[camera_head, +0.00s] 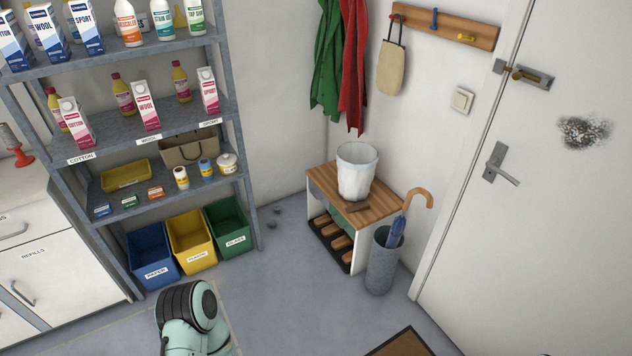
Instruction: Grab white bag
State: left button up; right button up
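A cream-white bag (391,68) hangs by a dark strap from the left end of the wooden hook rail (447,25) on the back wall. A white bin or liner bag (357,172) stands open at the top on the wooden bench (325,180) below; I cannot tell whether it is a bag or a lined bin. A mint-green and black part of my arm shows at the bottom left of the middle. Neither gripper is in view, and nothing of mine touches the cream bag or the white bin.
Green (328,55) and red (353,70) cloths hang left of the bag. An umbrella stand (382,268) is beside the bench. A grey shelf unit (150,120) with bottles, cartons and coloured bins fills the left. A door (550,200) is at right. The middle floor is clear.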

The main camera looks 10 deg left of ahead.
aim_at(357, 161)
jog(key=i+u, duration=0.3)
jog(key=u, duration=0.15)
jog(key=i+u, duration=0.3)
jog(key=u, duration=0.2)
